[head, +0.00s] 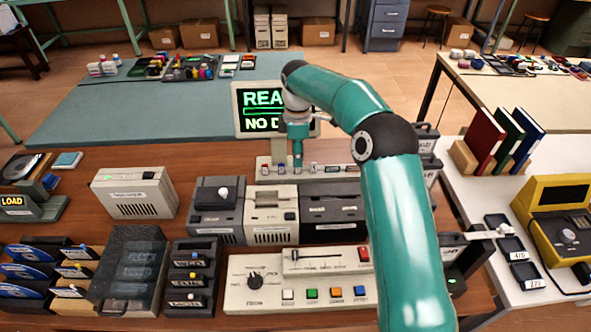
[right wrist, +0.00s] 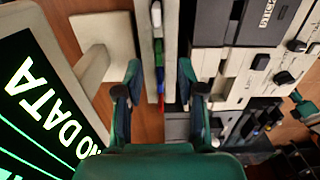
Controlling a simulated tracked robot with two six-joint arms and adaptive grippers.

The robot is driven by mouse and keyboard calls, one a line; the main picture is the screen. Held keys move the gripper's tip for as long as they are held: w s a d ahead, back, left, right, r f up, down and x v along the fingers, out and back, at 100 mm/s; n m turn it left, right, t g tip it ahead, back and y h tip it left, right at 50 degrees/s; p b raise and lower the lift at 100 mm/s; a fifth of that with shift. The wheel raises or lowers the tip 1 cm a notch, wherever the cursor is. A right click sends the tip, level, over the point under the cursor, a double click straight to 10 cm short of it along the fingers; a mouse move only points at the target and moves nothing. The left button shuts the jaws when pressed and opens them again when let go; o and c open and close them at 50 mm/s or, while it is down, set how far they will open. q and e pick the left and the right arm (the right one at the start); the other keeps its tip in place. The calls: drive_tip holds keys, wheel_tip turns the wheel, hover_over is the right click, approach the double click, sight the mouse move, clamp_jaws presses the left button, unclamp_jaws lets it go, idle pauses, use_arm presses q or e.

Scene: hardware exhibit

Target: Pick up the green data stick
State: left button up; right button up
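A pale rack (head: 322,178) holding a row of small sticks stands below the monitor in the head view. My right gripper (head: 297,163) points down over the middle of this rack. In the right wrist view my right gripper (right wrist: 160,97) is open, its two fingers apart on either side of the narrow rack (right wrist: 149,75). A green stick (right wrist: 159,47) shows in the row, with blue and red ones close by. Nothing is seen gripped. In the head view the green stick cannot be made out clearly; the gripper covers the middle of the rack.
The monitor (head: 262,98), reading "NO DATA", stands just behind the gripper. Grey and black drive boxes (head: 271,216) stand in front of the rack. A control panel (head: 295,290) lies nearer. A beige box (head: 134,193) is to the left, with open wood around it.

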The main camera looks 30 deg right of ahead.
sight(298, 171)
wheel_tip(298, 171, down, 4)
drive_tip(key=shift+w+d+f+p, duration=0.1)
drive_tip(key=shift+w+p, duration=0.05)
drive_tip(key=shift+p, duration=0.2)
drive_tip(key=shift+c, duration=0.3)
clamp_jaws()
